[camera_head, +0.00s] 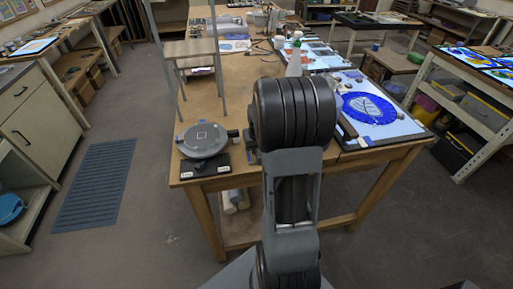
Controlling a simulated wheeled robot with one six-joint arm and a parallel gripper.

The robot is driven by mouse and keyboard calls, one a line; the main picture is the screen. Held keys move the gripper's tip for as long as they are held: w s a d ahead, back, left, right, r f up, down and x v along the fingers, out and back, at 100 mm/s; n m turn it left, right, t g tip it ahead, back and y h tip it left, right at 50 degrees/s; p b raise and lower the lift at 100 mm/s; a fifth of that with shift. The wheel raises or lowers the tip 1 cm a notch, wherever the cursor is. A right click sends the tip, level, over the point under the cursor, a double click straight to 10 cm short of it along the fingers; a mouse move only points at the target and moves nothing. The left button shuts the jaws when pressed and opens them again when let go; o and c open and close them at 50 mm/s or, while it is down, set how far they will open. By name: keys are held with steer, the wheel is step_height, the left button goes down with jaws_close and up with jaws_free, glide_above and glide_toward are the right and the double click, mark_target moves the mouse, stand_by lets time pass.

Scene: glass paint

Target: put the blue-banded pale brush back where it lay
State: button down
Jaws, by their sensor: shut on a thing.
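My arm (293,115) rises in the middle foreground and covers the centre of the wooden worktable (205,95). My gripper is not in view; the arm hides whatever lies behind it. I cannot make out the blue-banded pale brush. A blue round glass piece with a leaf-like pattern (369,107) lies on a pale lit panel (407,127) to the right of my arm.
A grey round turntable (203,139) and a black labelled block (206,166) sit at the table's front left. A white bottle (294,66) stands behind my arm. A wooden stand (190,49) is farther back. Bare tabletop shows left of my arm.

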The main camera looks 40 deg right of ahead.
steer(key=shift+f+b, duration=0.3)
stand_by(0.4)
steer(key=c, duration=0.9)
jaws_free()
steer(key=shift+r, duration=0.1)
steer(key=b+v, duration=0.1)
steer(key=v, duration=1.2)
steer(key=shift+r, duration=0.3)
steer(key=s+a+n, duration=0.1)
steer(key=s+a, duration=0.2)
steer(key=a, duration=0.3)
steer(key=s+a+f+n+t, duration=0.1)
steer(key=s+a, duration=0.2)
steer(key=a, duration=0.4)
steer(key=s+a+n+t, duration=0.1)
steer(key=s+a+n, duration=0.1)
steer(key=a, duration=0.4)
steer(key=shift+s+a+f+y, duration=0.2)
steer(key=shift+s+f+y, duration=0.1)
steer(key=shift+s, duration=0.45)
